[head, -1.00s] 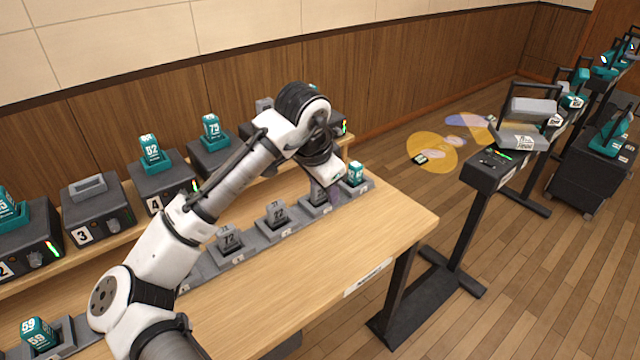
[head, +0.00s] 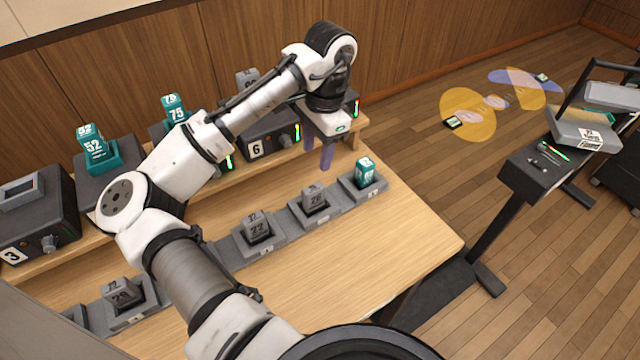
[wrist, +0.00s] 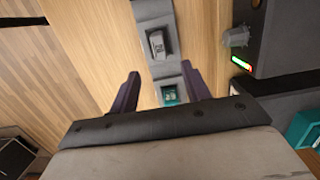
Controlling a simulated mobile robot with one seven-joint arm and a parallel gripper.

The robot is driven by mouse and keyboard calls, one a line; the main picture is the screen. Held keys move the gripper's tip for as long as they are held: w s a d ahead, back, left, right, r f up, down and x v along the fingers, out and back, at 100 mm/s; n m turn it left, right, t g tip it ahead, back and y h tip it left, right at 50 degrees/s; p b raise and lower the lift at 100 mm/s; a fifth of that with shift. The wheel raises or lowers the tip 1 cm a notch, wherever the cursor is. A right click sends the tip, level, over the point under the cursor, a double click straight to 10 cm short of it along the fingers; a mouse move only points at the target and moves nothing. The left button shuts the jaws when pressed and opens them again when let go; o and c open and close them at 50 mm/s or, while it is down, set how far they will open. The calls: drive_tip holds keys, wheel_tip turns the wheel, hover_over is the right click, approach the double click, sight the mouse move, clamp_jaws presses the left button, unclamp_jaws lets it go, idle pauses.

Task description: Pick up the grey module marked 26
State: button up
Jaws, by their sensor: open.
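A grey module (head: 313,198), whose number looks like 26, stands upright in a grey holder on the wooden table, just left of the teal module (head: 365,172). My gripper (head: 318,165) is open and empty, with its purple fingers pointing down behind and above this module. In the wrist view, the open fingers (wrist: 160,72) show with a grey module (wrist: 157,45) beyond them, apart from both, and a teal module (wrist: 170,96) lower between them. Another grey module (head: 256,226), reading about 22 or 27, stands further left.
A further grey module (head: 122,292) stands at the lower left. Dark numbered units, including number 6 (head: 272,138), line the raised shelf behind. The front of the table (head: 330,265) is clear. A black stand (head: 535,170) is to the right.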

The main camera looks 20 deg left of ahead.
sight(313, 188)
drive_tip(key=f, duration=0.4)
drive_tip(key=s+f, duration=0.1)
drive_tip(key=f, duration=0.2)
drive_tip(key=shift+a, duration=0.2)
drive_tip(key=shift+s+a+f+p, duration=0.1)
drive_tip(key=shift+f+p, duration=0.35)
drive_tip(key=shift+f, duration=1.15)
drive_tip(key=shift+s+a+f+p, duration=0.1)
drive_tip(key=shift+f+p, duration=0.3)
drive_tip(key=shift+f, duration=1.15)
clamp_jaws()
